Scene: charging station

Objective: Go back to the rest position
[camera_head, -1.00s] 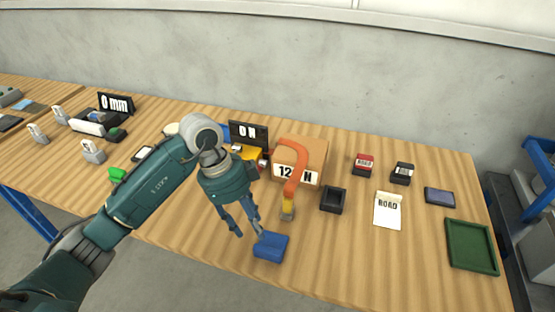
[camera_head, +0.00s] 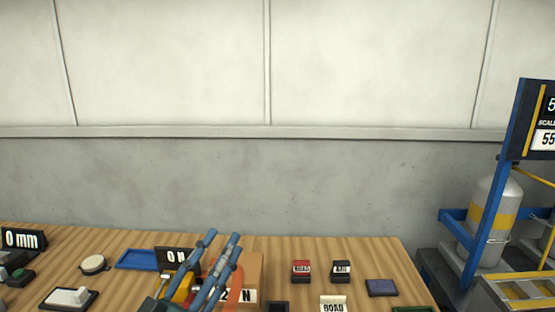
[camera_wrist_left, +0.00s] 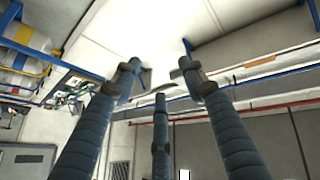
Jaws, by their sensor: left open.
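My left gripper (camera_head: 216,262) shows at the bottom of the head view, its blue fingers pointing up in front of the table. It is open and empty. In the left wrist view its fingers (camera_wrist_left: 160,85) are spread apart with nothing between them, against the ceiling and walls. My right gripper is in neither view.
The wooden table (camera_head: 340,250) crosses the bottom of the head view. Behind my fingers stand a cardboard box (camera_head: 252,270) and a black display (camera_head: 172,256). A red block (camera_head: 301,271) and a black block (camera_head: 341,271) sit right. A blue-framed rack (camera_head: 470,218) stands far right.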

